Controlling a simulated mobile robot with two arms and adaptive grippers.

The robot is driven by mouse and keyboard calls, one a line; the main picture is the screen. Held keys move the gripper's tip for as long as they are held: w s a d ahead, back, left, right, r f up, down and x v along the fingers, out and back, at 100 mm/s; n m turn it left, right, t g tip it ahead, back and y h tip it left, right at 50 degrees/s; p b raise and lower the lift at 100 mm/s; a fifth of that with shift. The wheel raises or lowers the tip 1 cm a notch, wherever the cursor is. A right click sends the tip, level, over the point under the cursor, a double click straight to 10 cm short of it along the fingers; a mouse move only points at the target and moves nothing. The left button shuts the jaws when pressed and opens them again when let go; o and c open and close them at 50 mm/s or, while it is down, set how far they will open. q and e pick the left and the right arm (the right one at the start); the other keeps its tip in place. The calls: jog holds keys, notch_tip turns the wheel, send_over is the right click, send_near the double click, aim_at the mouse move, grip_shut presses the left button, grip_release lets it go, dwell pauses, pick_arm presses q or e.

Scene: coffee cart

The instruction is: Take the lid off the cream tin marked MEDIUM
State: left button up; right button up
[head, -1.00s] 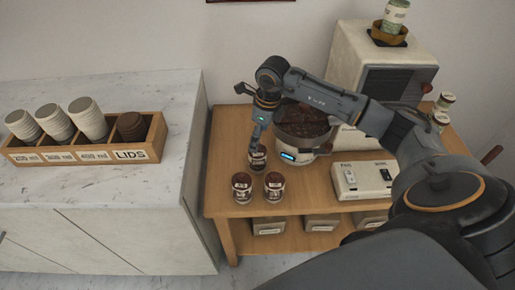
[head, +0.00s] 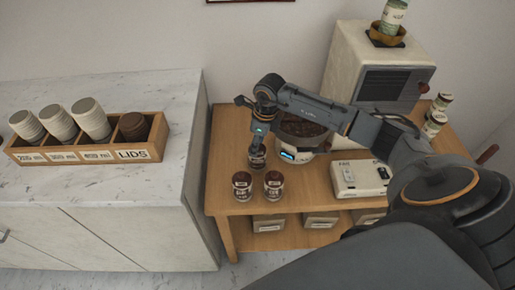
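Three small tins with dark contents or bands and pale labels stand at the front left of the wooden cart: a left tin (head: 242,187), a right tin (head: 273,186) and a rear tin (head: 257,159). Paler cream and green tins stand at the cart's right, a front one (head: 434,126) and a back one (head: 442,102), and another (head: 393,16) sits up on the machine. I cannot read MEDIUM on any label. My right gripper (head: 257,147) points down at the top of the rear tin and hides its lid. Its grip is too small to judge. My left gripper is out of view.
A pot of dark beans (head: 303,130) stands right behind the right gripper. A wooden cup-and-lid holder (head: 85,153) sits on the marble counter (head: 90,195) at left.

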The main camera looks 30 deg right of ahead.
jog(key=shift+s+f, duration=0.1)
jog(key=c, duration=0.4)
jog(key=shift+f, duration=0.1)
grip_shut()
jog(key=shift+s+f, duration=0.1)
